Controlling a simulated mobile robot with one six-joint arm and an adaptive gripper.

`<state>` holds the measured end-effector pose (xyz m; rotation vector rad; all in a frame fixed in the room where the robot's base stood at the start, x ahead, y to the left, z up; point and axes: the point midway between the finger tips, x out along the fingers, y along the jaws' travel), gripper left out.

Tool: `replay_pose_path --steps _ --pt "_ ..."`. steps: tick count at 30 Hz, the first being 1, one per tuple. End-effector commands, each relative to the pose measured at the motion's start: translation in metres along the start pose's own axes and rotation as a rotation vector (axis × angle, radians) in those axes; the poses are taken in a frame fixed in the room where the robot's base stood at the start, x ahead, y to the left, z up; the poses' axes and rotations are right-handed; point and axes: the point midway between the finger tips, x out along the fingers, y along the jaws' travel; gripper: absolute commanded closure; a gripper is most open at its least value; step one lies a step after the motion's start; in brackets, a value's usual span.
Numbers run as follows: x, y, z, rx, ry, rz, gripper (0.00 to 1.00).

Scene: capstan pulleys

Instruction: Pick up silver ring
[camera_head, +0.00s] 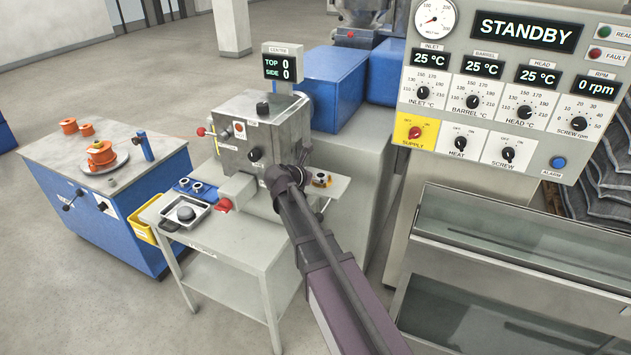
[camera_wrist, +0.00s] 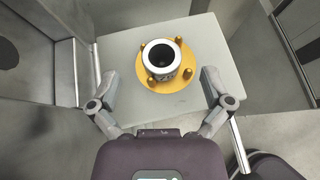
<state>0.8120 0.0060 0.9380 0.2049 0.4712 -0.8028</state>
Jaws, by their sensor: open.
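A pale silver-white ring (camera_wrist: 161,73) with a dark round opening stands on a yellow-orange flange (camera_wrist: 166,88) with several upright pegs, in the upper middle of the wrist view. The flange rests on a grey table top (camera_wrist: 120,60). My gripper (camera_wrist: 160,75) is open and empty, with one finger on each side of the flange and clear gaps to both. Whether the fingertips are level with the ring is hard to tell. In the head view a small silver-and-orange piece (camera_head: 321,179) lies right of my arm's end, which hides part of the table there.
A grey machine (camera_head: 250,125) rises behind the cart (camera_head: 240,245). A tray (camera_head: 203,217) holding a grey disc and a yellow bin (camera_head: 146,229) are at the cart's left. A blue cabinet (camera_head: 120,225) carries orange parts. A large control panel (camera_head: 460,110) stands at right.

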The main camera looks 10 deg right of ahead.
Motion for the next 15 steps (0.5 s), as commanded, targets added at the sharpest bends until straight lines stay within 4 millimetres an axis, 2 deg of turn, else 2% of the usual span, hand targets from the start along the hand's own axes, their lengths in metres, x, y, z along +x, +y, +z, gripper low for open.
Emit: replay_pose_path --steps 1,6,15 --pt "0.01 0.0 -0.002 0.001 0.0 -0.002 0.01" --pt "0.027 0.0 -0.002 0.002 0.0 -0.002 0.01" --pt "0.032 -0.001 0.001 0.001 0.0 -0.001 0.01"
